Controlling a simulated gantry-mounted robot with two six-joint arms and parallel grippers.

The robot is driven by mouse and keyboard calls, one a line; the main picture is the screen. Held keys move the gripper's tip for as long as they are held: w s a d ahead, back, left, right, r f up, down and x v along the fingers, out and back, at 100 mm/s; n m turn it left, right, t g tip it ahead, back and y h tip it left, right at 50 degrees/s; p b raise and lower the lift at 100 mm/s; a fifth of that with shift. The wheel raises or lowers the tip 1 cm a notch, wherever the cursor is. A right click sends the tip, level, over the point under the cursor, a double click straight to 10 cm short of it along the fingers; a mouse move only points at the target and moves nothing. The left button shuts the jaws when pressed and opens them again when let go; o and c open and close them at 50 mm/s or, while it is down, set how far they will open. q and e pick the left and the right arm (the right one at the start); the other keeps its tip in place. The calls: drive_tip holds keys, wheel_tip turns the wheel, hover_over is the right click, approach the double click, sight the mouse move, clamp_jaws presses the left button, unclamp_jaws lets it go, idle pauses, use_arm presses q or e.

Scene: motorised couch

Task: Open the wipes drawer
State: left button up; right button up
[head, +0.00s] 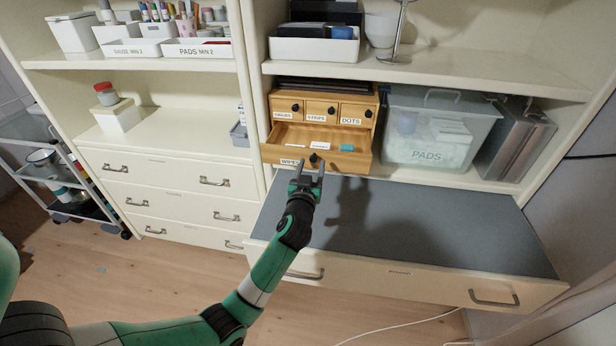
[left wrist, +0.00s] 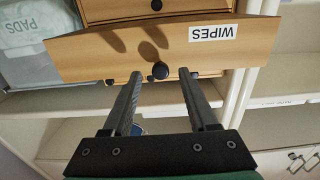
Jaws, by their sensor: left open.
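The wipes drawer (head: 345,161) is the wide lower drawer of a small wooden cabinet (head: 370,99). It is pulled out, and white and teal items show inside it in the head view. In the left wrist view the drawer front (left wrist: 110,54) has a WIPES label (left wrist: 212,33) and a dark round knob (left wrist: 160,71). My left gripper (head: 307,165) is open, its fingers pointing at the drawer front. In the left wrist view its fingertips (left wrist: 160,75) lie on either side of the knob; I cannot tell whether they touch it. My right gripper is not in view.
Small drawers labelled STRIPS and DOTS (head: 350,115) sit above, shut. A clear PADS bin (head: 432,130) and a grey case (head: 515,144) stand to the right. A grey-topped pulled-out surface (head: 430,225) lies below, mostly bare. A cart (head: 65,180) stands far left.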

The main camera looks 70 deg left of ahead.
use_arm(q)
drive_tip(key=p+v, duration=0.1)
drive_tip(key=v, duration=0.8)
drive_tip(key=shift+s+d, duration=0.2)
drive_tip(key=shift+d, duration=0.05)
